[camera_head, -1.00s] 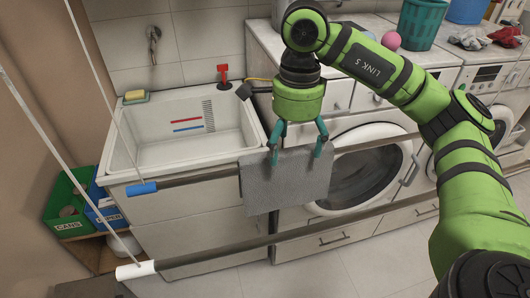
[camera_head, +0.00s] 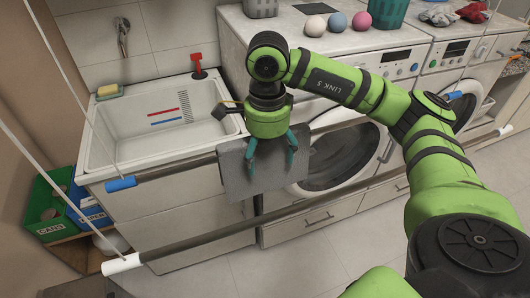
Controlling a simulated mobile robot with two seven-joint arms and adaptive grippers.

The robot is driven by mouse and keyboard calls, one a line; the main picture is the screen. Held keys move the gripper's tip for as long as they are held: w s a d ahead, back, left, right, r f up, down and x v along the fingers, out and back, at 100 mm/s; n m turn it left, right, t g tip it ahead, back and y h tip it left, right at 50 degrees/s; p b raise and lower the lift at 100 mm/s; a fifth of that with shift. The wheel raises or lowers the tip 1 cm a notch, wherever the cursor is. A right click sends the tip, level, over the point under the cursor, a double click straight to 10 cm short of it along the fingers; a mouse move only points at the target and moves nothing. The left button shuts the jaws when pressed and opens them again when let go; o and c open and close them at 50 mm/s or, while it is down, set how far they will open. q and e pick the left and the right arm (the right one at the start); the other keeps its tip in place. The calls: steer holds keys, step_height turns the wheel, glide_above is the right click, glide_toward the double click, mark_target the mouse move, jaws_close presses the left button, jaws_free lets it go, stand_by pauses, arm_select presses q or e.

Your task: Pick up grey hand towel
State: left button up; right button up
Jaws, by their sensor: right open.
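The grey hand towel (camera_head: 235,176) hangs over the upper drying bar in front of the sink and washing machine. My right gripper (camera_head: 271,170) points down at the towel, its two teal fingers apart. The fingertips overlap the middle of the towel in the picture. I cannot tell whether they touch the cloth. The gripper's body hides part of the towel's top edge. My left gripper is not in view.
The upper bar (camera_head: 170,174) and a lower bar (camera_head: 200,234) run across the front. A white sink (camera_head: 95,150) stands behind at left, a washing machine (camera_head: 320,190) at right. Green and blue bins (camera_head: 45,232) stand at lower left. Floor is clear at the bottom.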

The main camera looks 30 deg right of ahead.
steer(key=c, duration=1.3)
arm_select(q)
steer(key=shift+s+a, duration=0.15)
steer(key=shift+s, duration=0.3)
arm_select(e)
steer(key=shift+c, duration=0.2)
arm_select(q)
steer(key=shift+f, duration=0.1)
arm_select(e)
steer(key=shift+r, duration=0.7)
arm_select(q)
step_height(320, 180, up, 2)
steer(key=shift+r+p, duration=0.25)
steer(key=shift+p, duration=0.9)
arm_select(e)
step_height(320, 180, up, 17)
steer(key=shift+f, duration=0.2)
